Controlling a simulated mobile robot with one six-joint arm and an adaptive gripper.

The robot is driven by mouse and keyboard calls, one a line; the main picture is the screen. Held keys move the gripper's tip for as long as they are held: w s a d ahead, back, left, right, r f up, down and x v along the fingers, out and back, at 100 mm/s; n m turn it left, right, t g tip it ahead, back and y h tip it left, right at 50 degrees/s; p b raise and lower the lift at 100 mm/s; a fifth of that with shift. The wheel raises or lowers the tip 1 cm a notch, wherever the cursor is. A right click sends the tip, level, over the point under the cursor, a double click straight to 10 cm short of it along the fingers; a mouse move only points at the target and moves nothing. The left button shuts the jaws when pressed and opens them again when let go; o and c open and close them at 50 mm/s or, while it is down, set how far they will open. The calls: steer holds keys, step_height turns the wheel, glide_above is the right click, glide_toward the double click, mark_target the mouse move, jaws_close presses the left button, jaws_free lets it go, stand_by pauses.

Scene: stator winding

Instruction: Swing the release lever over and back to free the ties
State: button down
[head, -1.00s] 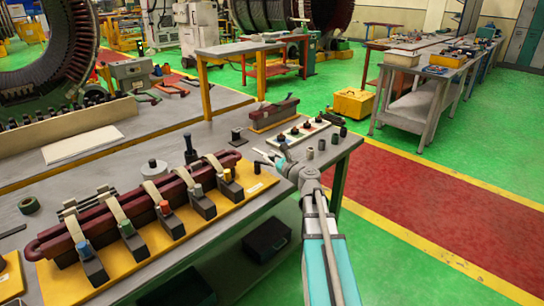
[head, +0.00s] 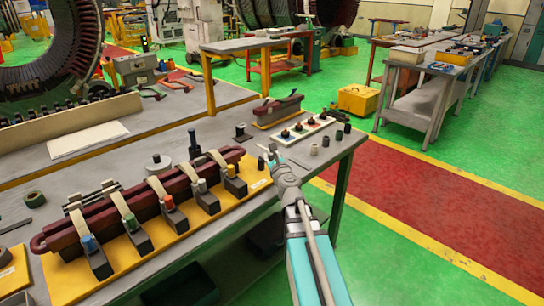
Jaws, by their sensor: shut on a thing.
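The dark red coil (head: 183,186) lies along an orange base plate (head: 190,236) on the grey bench. Several beige ties (head: 157,192) wrap over it. My gripper (head: 266,158) is at the far right end of the fixture, low over the bench and past the last block. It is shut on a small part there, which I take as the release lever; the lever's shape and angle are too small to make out.
A white strip with several dark pieces (head: 305,128) lies just behind my gripper. Small cylinders (head: 325,141) stand to its right by the bench edge. A smaller red coil piece (head: 277,109) sits further back. A dark spool (head: 240,132) stands behind the fixture.

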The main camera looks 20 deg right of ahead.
steer(key=shift+c, duration=2.2)
jaws_free()
steer(key=shift+w+d+y, duration=0.1)
steer(key=shift+d+y, duration=0.05)
steer(key=shift+y, duration=0.35)
